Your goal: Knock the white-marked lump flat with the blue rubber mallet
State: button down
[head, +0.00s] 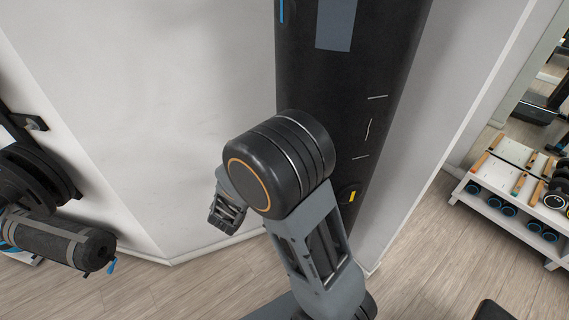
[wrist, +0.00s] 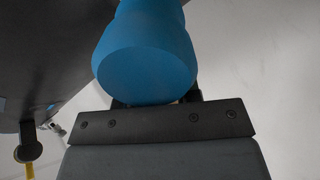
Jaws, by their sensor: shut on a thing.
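The blue rubber mallet (wrist: 146,60) fills the top middle of the wrist view, its round blue end close to the camera. My gripper (wrist: 155,103) is shut on it; the grip itself is mostly hidden behind the dark bar. A tall black padded bag (head: 345,80) stands against the wall behind my arm. Short white marks (head: 368,128) show on its right side. I cannot make out a raised lump between them. The mallet's contact with the bag cannot be seen.
A black fitting with a yellow tag (head: 352,196) sits low on the bag; a similar one (wrist: 28,150) shows in the wrist view. A dark roll (head: 60,243) on a rack is at left. A white shelf (head: 505,205) with weights is at right. Wooden floor (head: 430,265) is clear between.

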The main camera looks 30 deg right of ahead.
jog(key=shift+s+a+b, duration=0.2)
jog(key=shift+a+b, duration=0.3)
jog(key=shift+a, duration=0.75)
jog(key=shift+s+a+b, duration=0.2)
jog(key=shift+a+b, duration=0.3)
jog(key=shift+a, duration=0.75)
